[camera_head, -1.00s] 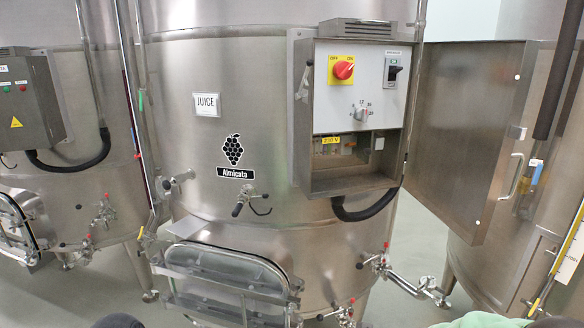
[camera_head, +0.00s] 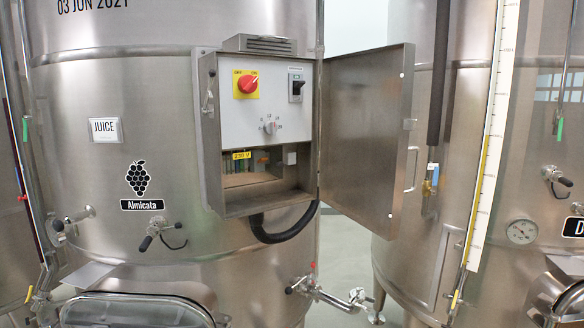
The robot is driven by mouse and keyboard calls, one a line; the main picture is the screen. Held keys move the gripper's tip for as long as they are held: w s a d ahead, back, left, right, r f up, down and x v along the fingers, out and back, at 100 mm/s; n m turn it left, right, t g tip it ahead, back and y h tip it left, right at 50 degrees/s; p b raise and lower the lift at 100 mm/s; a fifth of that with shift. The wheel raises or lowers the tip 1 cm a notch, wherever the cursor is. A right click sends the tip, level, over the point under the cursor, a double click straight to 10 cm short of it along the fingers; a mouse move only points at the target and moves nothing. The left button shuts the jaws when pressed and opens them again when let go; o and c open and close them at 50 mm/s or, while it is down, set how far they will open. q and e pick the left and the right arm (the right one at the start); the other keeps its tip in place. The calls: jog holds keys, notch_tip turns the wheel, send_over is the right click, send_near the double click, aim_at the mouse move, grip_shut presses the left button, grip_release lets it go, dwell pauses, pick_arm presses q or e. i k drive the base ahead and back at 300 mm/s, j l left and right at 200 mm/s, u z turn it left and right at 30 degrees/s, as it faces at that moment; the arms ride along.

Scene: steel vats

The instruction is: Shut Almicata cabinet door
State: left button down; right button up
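The Almicata cabinet (camera_head: 210,140) is a steel box on the front of the vat labelled Almicata (camera_head: 142,205). Its door (camera_head: 362,130) stands wide open, hinged on the box's right side and swung out to the right. A handle (camera_head: 412,168) sits on the door's free edge. Inside the box are a red rotary switch on a yellow plate (camera_head: 248,85), a black switch (camera_head: 296,87) and a small dial (camera_head: 270,127). Neither of my grippers shows in the head view now.
Another vat (camera_head: 460,40) with a gauge (camera_head: 521,231) and a tall scale strip (camera_head: 492,150) stands at the right, behind the door. A valve pipe (camera_head: 335,299) juts out below the cabinet. Pale floor (camera_head: 345,250) shows between the vats.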

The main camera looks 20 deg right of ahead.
aim_at(366, 122)
jog(key=i+l+u, duration=0.3)
jog(key=l, duration=0.75)
jog(key=i+l+u, duration=0.15)
jog(key=l+u, duration=0.2)
jog(key=l, duration=0.75)
jog(key=l+u, duration=0.3)
jog(key=l, duration=0.8)
